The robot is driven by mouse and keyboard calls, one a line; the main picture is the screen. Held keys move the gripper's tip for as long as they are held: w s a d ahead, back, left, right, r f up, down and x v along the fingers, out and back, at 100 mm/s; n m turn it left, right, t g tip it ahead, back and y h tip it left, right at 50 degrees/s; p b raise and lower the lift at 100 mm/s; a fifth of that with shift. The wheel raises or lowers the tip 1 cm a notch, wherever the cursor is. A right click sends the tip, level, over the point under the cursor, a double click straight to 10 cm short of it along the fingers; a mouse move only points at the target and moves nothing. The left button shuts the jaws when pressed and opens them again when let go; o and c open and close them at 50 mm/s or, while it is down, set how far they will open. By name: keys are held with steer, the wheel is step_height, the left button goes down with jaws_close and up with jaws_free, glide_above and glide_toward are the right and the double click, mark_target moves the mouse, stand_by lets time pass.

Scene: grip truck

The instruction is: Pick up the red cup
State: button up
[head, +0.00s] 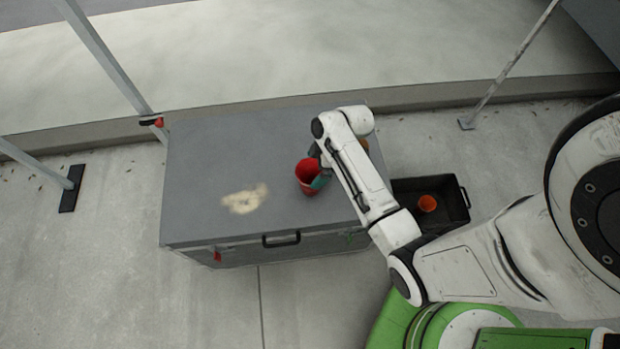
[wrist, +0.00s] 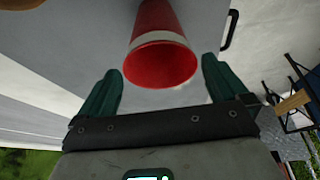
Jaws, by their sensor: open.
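My gripper (head: 319,168) is at the cup's right side in the head view, partly hidden by my arm. In the wrist view my gripper (wrist: 162,82) is open, with one green finger on each side of the cup's rim. Gaps show between the fingers and the cup.
A pale stain (head: 245,198) marks the case top left of the cup. A black crate (head: 459,208) holding an orange cup (head: 427,203) stands on the ground right of the case. Metal poles (head: 105,60) rise at the left. An orange thing (head: 363,144) is partly hidden behind my arm.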

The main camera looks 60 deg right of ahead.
glide_above(308, 175)
steer(key=s+a, duration=0.1)
steer(key=a, duration=0.1)
steer(key=shift+s+a+f+p, duration=0.15)
steer(key=shift+f+p, duration=0.15)
steer(key=shift+f, duration=2.2)
steer(key=c, duration=0.8)
